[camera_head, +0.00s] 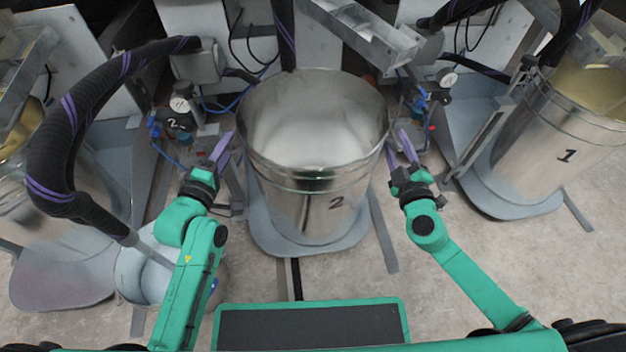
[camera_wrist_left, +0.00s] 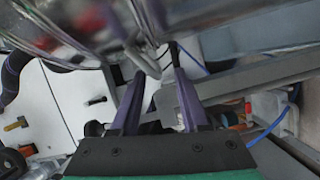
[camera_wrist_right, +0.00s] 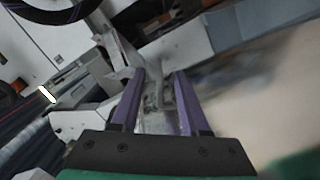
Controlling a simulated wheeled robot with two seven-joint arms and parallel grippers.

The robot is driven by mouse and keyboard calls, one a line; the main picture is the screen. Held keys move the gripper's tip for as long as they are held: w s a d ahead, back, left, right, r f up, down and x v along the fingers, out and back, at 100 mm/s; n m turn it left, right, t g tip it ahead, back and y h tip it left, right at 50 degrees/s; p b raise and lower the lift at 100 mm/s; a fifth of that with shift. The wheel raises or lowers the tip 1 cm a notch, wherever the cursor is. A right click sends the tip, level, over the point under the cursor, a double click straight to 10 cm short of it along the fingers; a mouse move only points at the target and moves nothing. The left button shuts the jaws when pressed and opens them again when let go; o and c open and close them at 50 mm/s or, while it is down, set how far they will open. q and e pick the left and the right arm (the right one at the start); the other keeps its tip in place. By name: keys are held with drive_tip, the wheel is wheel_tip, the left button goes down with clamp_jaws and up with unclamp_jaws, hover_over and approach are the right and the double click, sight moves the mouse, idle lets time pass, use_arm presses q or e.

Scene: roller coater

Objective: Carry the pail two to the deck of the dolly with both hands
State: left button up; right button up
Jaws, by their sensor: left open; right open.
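My left gripper (camera_head: 221,148) is open beside the pail's left wall. In the left wrist view a bent metal loop (camera_wrist_left: 143,60) by the pail's wall shows near the left fingertips. My right gripper (camera_head: 398,145) is open, close to the pail's right wall. The right wrist view shows its two fingers (camera_wrist_right: 160,78) apart; the pail is not clear there. I cannot make out the dolly's deck for certain.
A dark panel with a green rim (camera_head: 310,324) lies at the bottom middle; I cannot tell what it belongs to. Pail one (camera_head: 553,150) stands at the right. A black hose (camera_head: 45,150) curves down at the left into a small bucket (camera_head: 140,272). Floor shows at the lower right.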

use_arm(q)
drive_tip(key=shift+x, duration=1.65)
use_arm(e)
drive_tip(key=shift+w+a, duration=0.1)
drive_tip(key=shift+w, duration=1.9)
use_arm(q)
clamp_jaws()
use_arm(e)
clamp_jaws()
